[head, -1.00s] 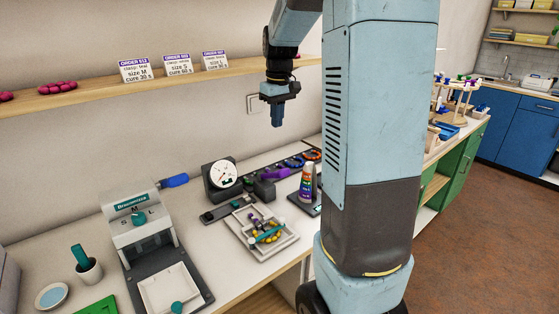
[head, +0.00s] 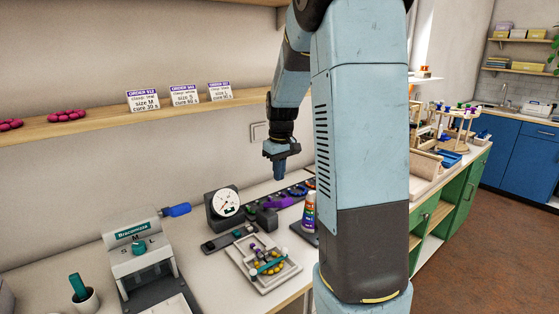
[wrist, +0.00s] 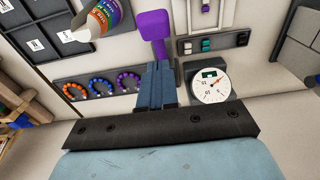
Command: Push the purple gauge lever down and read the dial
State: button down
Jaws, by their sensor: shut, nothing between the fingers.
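The gauge (head: 227,203) is a dark block with a round white dial on the bench by the wall. The dial also shows in the wrist view (wrist: 211,85), right of my fingers; its needle is too small to read surely. The purple lever (head: 278,202) sticks out to the right of the gauge. In the wrist view its block-shaped purple handle (wrist: 153,25) lies just beyond my fingertips. My gripper (head: 280,177) is shut and empty, pointing down above the lever, with a visible gap in the head view.
A bottle with rainbow stripes (head: 309,211) stands right of the lever. A tray with beads (head: 285,282) lies in front. Coloured bead rings (wrist: 101,85) sit on a dark strip along the wall. A Bracomizza machine (head: 140,262) stands at left, under a wall shelf (head: 70,131).

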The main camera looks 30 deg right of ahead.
aim_at(284, 199)
jog(key=f, duration=0.2)
jog(key=s+f, duration=0.1)
jog(key=shift+d+f, duration=0.1)
jog(key=shift+f, duration=0.3)
jog(key=shift+s+d+f, duration=0.1)
jog(key=shift+s+f, duration=0.3)
jog(key=shift+f, duration=0.35)
jog(key=shift+s+d+f, duration=0.1)
jog(key=shift+f, duration=0.05)
